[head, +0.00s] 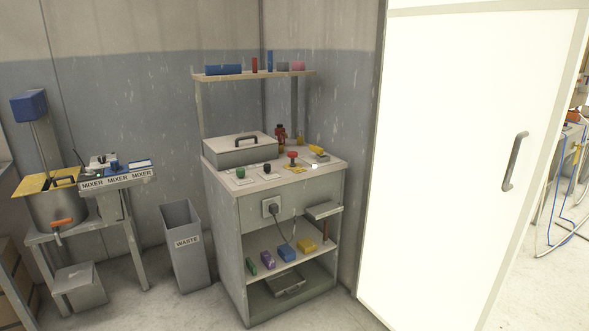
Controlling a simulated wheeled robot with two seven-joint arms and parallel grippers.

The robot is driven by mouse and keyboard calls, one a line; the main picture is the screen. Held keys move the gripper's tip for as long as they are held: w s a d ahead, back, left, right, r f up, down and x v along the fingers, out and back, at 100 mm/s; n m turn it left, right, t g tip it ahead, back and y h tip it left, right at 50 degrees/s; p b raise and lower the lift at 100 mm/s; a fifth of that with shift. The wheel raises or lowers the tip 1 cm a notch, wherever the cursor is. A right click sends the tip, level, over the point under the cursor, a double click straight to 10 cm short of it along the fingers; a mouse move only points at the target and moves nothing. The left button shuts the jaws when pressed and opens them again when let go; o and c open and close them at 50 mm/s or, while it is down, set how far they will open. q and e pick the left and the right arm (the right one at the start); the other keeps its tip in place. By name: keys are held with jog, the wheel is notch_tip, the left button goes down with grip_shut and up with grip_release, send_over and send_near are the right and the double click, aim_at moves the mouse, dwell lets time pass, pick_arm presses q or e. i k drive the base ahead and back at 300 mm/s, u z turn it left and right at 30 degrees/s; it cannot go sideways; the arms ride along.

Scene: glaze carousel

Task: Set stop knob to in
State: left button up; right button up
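A red mushroom-shaped knob (292,155), which looks like the stop knob, stands on a yellow plate (294,169) on top of the grey cabinet (233,184). It is too small to tell whether it is in or out. A black knob (267,167) and a green knob (240,172) stand to its left on the same top. Neither of my grippers shows in the head view.
A grey lidded box (239,150) sits behind the knobs, with bottles (281,134) near it. A shelf (253,76) hangs above. A waste bin (184,249) and mixer bench (118,183) stand left; a white door (460,150) stands right. Some floor in front is clear.

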aim_at(292, 155)
jog(key=z, duration=0.3)
jog(key=i, duration=1.6)
jog(key=z, duration=0.15)
